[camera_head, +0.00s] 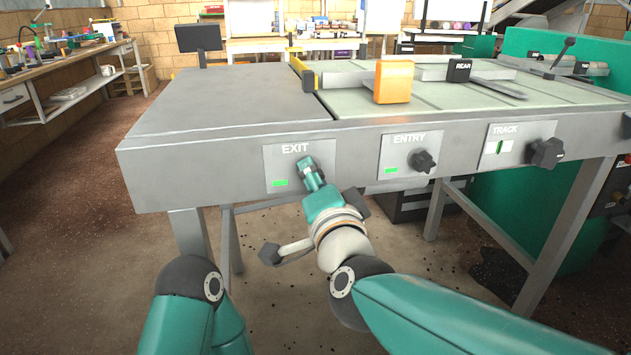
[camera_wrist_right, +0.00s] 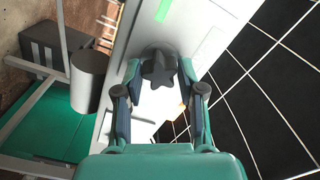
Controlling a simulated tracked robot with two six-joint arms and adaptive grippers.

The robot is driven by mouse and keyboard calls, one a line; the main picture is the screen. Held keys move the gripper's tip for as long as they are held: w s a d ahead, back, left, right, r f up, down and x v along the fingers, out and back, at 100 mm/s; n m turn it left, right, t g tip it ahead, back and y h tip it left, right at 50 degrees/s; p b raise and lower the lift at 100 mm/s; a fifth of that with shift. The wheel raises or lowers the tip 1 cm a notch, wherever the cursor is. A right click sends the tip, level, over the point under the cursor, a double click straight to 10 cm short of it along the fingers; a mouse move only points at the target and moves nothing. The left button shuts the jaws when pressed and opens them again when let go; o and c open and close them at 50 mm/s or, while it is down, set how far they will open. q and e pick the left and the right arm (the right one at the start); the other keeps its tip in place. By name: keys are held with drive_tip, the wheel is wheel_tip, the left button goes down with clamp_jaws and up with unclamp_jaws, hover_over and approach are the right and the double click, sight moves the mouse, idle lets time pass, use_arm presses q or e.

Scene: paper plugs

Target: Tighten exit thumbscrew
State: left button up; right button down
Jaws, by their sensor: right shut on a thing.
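The exit thumbscrew (camera_wrist_right: 160,72) is a dark star-shaped knob on a pale panel, seen between my fingers in the right wrist view. In the head view, my right gripper (camera_head: 312,172) covers it in front of the EXIT panel (camera_head: 290,150) on the table's front edge. My right gripper (camera_wrist_right: 160,78) is shut on the thumbscrew, with one finger on each side. A green indicator (camera_head: 280,183) is lit at the panel's lower left. My left gripper is not in view; only part of my left arm shows at the bottom.
To the right along the same edge are the ENTRY knob (camera_head: 423,161) and the larger TRACK knob (camera_head: 546,153), with a green mark in the TRACK window. An orange block (camera_head: 394,82) and a REAR block (camera_head: 459,70) stand on the tabletop. Table legs stand below.

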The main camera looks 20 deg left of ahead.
drive_tip(key=shift+m+b, duration=0.95)
drive_tip(key=shift+m, duration=0.45)
drive_tip(key=c, duration=0.8)
unclamp_jaws()
drive_tip(key=shift+o, duration=0.2)
drive_tip(key=b+v, duration=0.1)
drive_tip(key=v, duration=0.3)
drive_tip(key=shift+s+d, duration=0.1)
